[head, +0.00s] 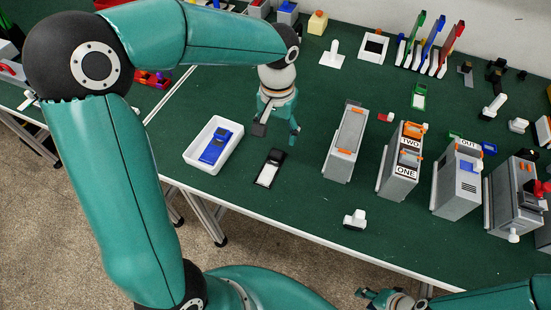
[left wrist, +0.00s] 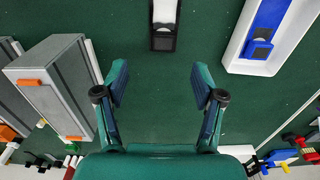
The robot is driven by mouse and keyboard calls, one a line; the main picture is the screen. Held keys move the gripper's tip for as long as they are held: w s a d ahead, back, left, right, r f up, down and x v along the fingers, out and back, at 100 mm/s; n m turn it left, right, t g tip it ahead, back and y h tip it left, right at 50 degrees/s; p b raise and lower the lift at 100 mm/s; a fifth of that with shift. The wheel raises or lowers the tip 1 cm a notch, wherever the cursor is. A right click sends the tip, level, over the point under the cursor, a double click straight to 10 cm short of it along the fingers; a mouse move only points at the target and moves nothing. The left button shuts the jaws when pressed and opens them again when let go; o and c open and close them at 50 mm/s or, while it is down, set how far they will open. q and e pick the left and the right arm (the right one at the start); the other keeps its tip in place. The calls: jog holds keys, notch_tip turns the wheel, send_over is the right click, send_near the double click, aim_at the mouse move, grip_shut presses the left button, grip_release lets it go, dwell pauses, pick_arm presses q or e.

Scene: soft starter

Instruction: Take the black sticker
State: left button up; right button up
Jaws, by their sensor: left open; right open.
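The black sticker (head: 270,167), a flat black piece with a white face, lies on the green table right of the white tray. In the left wrist view the black sticker (left wrist: 163,40) is at the top centre, partly cut off by the frame edge. My left gripper (head: 277,130) is open and empty above the table, just behind the black sticker. In the left wrist view its open fingers (left wrist: 160,86) are apart from the sticker. My right gripper (head: 368,294) is at the bottom edge, open, in front of the table and far from the sticker.
The white tray (head: 192,157) holds a blue piece (head: 216,147). A grey box (head: 346,142) stands right of the sticker, with more labelled boxes (head: 404,165) beyond. A small white part (head: 355,219) lies near the front edge. The table around the sticker is clear.

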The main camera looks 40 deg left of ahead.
pick_arm(q)
send_over(275, 157)
jog(key=f, duration=0.5)
jog(key=shift+w+d, duration=0.1)
jog(key=shift+d, duration=0.15)
jog(key=shift+a+f+p, duration=0.15)
jog(key=shift+f+p, duration=0.15)
jog(key=shift+f, duration=1.05)
jog(key=shift+a+f+p, duration=0.15)
jog(key=shift+f+p, duration=0.15)
jog(key=shift+f, duration=1)
jog(key=c, duration=1)
